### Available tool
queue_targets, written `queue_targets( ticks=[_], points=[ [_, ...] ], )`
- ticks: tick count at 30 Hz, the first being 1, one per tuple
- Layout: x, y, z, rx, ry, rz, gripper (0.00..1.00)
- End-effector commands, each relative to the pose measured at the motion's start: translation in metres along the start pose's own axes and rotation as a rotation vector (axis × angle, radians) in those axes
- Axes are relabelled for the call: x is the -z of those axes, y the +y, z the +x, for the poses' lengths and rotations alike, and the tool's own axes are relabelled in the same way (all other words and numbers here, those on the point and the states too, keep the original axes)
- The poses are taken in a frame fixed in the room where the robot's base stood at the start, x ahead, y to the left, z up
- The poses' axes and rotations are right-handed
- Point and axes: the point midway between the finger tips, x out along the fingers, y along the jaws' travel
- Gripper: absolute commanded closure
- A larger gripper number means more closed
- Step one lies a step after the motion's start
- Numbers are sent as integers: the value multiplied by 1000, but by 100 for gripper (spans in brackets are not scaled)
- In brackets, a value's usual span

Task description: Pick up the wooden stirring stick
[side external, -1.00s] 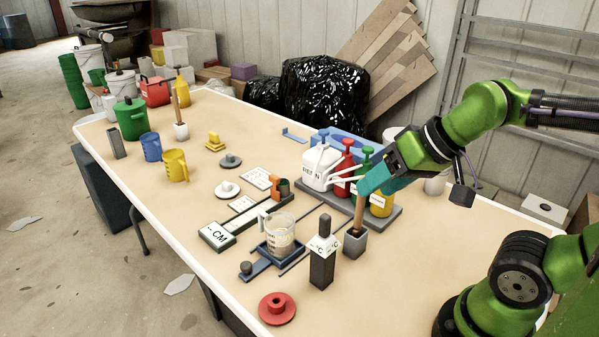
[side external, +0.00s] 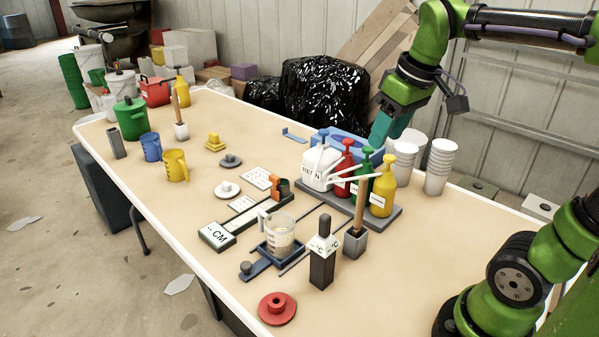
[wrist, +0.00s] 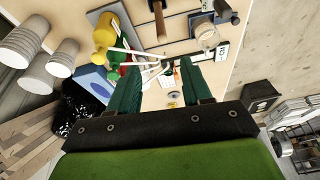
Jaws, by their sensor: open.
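A wooden stick also shows in the wrist view (wrist: 159,20), at the top edge. My gripper (side external: 381,143) is high behind the bottles, up and to the right of the stick's top, apart from it. In the wrist view its two teal fingers (wrist: 157,82) are spread, with no stick between them.
Red, green and yellow pump bottles (side external: 383,188) and a white resin jug (side external: 319,168) stand close behind the stick. A dark upright block (side external: 322,265) stands in front of it. Stacked white cups (side external: 439,167) are at right. The table's front right is clear.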

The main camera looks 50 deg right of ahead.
Motion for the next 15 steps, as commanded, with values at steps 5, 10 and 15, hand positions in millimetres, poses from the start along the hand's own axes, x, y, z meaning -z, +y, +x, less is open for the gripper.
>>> queue_targets(
  ticks=[5, 10, 15],
  points=[
    [-6, 0, 3, 2, -37, -76, 51],
    [-8, -1, 38, 2, -40, -77, 51],
    [-9, -1, 75, 3, -40, -76, 51]
  ],
)
